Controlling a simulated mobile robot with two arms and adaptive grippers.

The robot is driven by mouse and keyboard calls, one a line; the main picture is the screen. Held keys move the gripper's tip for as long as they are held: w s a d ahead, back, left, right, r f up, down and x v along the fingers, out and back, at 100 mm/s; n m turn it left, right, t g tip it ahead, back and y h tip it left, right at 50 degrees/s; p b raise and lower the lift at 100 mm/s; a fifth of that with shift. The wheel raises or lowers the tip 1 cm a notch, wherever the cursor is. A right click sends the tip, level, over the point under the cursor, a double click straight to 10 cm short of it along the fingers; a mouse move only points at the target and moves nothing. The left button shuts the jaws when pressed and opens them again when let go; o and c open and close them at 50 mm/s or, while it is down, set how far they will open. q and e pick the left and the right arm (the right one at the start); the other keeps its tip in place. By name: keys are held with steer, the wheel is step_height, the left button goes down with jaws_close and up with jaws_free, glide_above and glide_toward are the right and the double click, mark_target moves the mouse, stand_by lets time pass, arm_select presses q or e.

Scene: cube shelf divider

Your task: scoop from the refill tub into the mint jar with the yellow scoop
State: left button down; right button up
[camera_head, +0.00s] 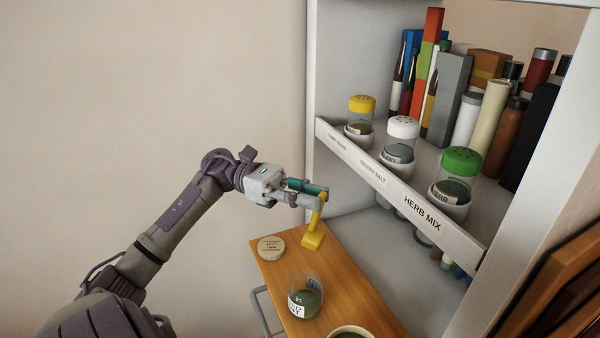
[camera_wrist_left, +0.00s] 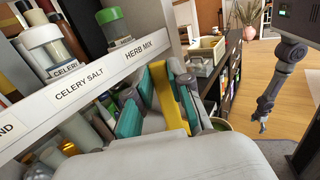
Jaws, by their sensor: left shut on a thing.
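My left gripper (camera_head: 316,193) is shut on the upright handle of the yellow scoop (camera_head: 313,239). The scoop hangs with its head down over the wooden board, above and behind the jars. In the left wrist view the yellow handle (camera_wrist_left: 186,98) stands between the teal-padded fingers. A clear jar (camera_head: 306,299) with a white label and dark green contents, seemingly the mint jar, stands open on the board. A pale round tub (camera_head: 352,332) with green contents, seemingly the refill tub, is cut off at the bottom edge. My right gripper (camera_wrist_left: 263,123) hangs far off, small in the left wrist view.
A round labelled lid (camera_head: 271,247) lies on the board (camera_head: 345,265) left of the scoop. The white shelf (camera_head: 400,190) at the right holds shakers with yellow, white and green (camera_head: 462,161) caps behind its label strip, with bottles and boxes behind them.

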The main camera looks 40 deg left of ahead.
arm_select(q)
steer(key=w+d+f+g+y+p, duration=0.2)
steer(key=d+f+y+p, duration=0.4)
steer(key=y+p, duration=0.9)
steer(key=d+g, duration=0.1)
steer(key=d, duration=0.2)
steer(key=shift+w+d+f+g+p, duration=0.3)
steer(key=shift+d+f+g+p, duration=0.05)
steer(key=shift+d+f+g, duration=0.05)
stand_by(0.3)
